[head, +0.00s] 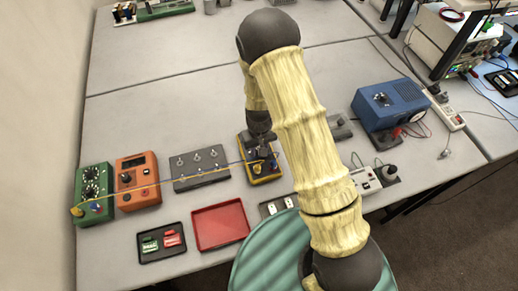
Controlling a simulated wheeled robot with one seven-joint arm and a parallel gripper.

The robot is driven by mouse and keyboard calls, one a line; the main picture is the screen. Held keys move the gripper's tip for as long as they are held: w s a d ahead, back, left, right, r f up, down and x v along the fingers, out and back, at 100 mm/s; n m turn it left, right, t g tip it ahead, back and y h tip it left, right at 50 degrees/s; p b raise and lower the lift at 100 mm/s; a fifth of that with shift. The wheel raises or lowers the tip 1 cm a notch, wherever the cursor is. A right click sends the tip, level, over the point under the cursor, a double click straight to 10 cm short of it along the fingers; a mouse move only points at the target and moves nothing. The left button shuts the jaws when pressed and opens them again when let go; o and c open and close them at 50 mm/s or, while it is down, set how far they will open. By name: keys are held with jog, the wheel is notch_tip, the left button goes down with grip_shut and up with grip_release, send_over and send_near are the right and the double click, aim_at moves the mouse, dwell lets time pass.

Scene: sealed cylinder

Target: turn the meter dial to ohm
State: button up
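A small yellow-edged dark device (268,178), which looks like the meter, lies on the grey bench near the middle. My gripper (262,150) is right over it, pointing down, and covers much of its face. The dial and its markings cannot be made out, nor whether my fingers touch it or are open. A yellow lead (165,183) runs left from the device to a green box (95,194) with two dark dials. An orange box (138,181) with a dark knob and a small display stands beside the green box.
A grey switch panel (200,168) lies left of my gripper. A red tray (220,226) and a black tray (162,242) with green and red pieces are in front. A blue box (391,104) and sockets (366,181) are to the right. The bench behind is mostly clear.

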jog(key=m, duration=0.5)
jog(key=shift+m+b, duration=0.3)
jog(key=m, duration=0.5)
jog(key=shift+w+m, duration=0.1)
jog(key=shift+m, duration=0.2)
jog(key=o, duration=1)
jog(key=shift+c, duration=0.2)
jog(key=shift+r, duration=0.1)
notch_tip(320, 180, up, 17)
jog(key=b, duration=0.2)
jog(key=shift+r, duration=0.15)
